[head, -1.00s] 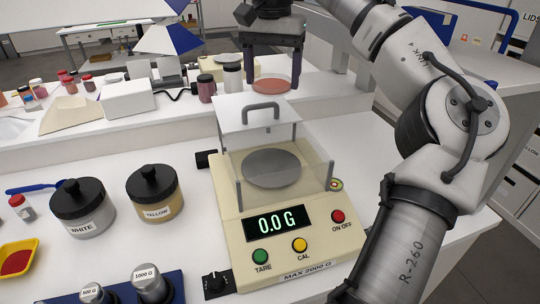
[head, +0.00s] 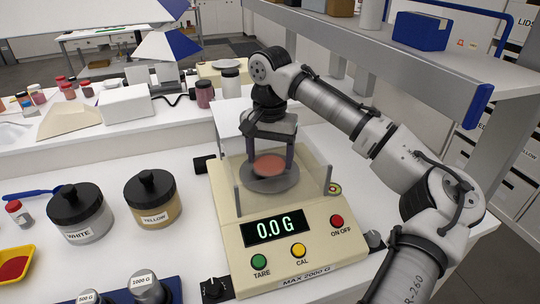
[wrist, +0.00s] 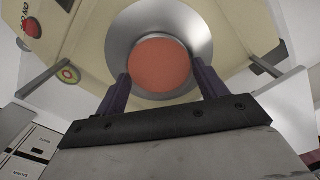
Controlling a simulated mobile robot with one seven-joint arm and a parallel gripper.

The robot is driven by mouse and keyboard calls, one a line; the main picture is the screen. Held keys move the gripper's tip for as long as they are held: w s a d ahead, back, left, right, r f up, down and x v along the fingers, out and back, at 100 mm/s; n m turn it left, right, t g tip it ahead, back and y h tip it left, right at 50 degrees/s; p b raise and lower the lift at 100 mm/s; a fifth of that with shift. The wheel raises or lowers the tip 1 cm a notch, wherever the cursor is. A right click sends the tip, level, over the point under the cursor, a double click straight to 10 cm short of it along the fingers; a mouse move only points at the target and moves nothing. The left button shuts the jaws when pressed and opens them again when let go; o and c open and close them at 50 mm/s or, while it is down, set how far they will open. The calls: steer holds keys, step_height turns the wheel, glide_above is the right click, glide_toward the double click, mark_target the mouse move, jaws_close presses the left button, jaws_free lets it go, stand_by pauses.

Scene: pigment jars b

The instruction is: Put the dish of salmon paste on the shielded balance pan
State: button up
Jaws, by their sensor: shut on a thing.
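The dish of salmon paste (head: 269,165) is a round dish with an orange-pink top. My gripper (head: 270,155) is shut on it, with one purple finger on each side, inside the balance shield. The dish is over the round grey pan (head: 262,185) of the cream balance (head: 228,231). In the wrist view the dish (wrist: 160,66) sits between the fingers, with the metal pan (wrist: 205,40) showing around it. The display (head: 276,228) reads 0.0 G. I cannot tell whether the dish touches the pan.
The shield's clear walls and posts (head: 328,180) stand close around my gripper. Black-lidded white (head: 80,214) and yellow (head: 153,199) jars stand left of the balance. Metal weights (head: 146,287) are at the front left. A raised shelf (head: 425,62) runs at the right.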

mark_target(270, 165)
steer(key=shift+f, duration=0.4)
steer(key=shift+f, duration=0.1)
steer(key=o, duration=1)
steer(key=shift+c, duration=0.2)
step_height(270, 165, up, 12)
steer(key=shift+b, duration=0.35)
